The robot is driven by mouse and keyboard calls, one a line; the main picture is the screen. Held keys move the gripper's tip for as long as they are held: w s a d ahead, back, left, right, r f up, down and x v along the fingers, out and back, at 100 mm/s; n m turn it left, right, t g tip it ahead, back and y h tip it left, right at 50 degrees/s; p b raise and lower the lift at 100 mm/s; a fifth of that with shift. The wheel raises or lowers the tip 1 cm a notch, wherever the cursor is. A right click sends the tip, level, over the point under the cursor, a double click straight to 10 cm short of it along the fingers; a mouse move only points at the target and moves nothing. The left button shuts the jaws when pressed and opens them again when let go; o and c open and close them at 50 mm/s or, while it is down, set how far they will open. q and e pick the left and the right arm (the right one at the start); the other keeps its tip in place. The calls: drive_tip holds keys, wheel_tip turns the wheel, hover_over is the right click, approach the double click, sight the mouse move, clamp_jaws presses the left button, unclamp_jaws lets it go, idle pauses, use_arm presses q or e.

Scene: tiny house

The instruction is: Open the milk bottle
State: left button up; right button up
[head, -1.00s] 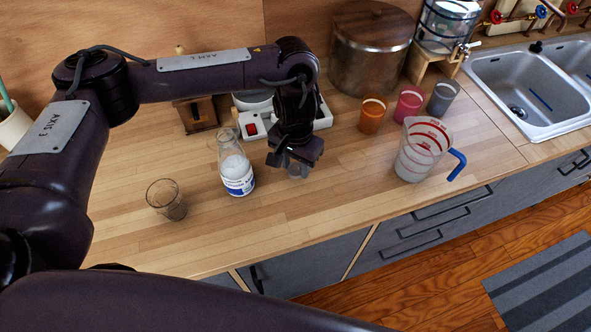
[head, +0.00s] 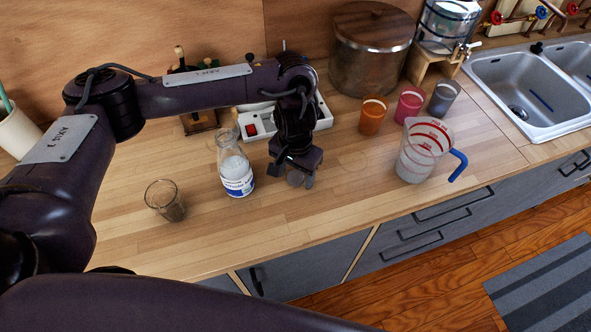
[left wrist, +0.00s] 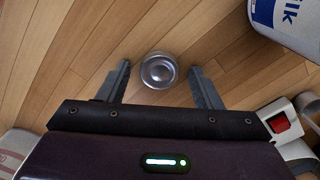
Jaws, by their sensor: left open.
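The milk bottle (head: 235,168) stands upright on the wooden counter, clear glass with a white and blue label. Its mouth looks uncovered. Part of its label shows at the top right of the left wrist view (left wrist: 288,22). My left gripper (head: 291,181) points down just right of the bottle, low over the counter. Its fingers are open. A small round grey cap (left wrist: 159,71) lies between the fingertips in the left wrist view, with gaps on both sides. It also shows between the fingers in the head view (head: 295,178). My right gripper is out of view.
An empty glass (head: 165,200) stands left of the bottle. A white power strip with a red switch (head: 250,130) lies behind. A measuring jug (head: 420,152) and coloured cups (head: 373,114) stand right. The counter between gripper and jug is clear.

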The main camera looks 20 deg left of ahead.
sight(296, 177)
use_arm(q)
wheel_tip(296, 177, up, 12)
drive_tip(key=p, duration=0.1)
drive_tip(key=shift+r, duration=0.2)
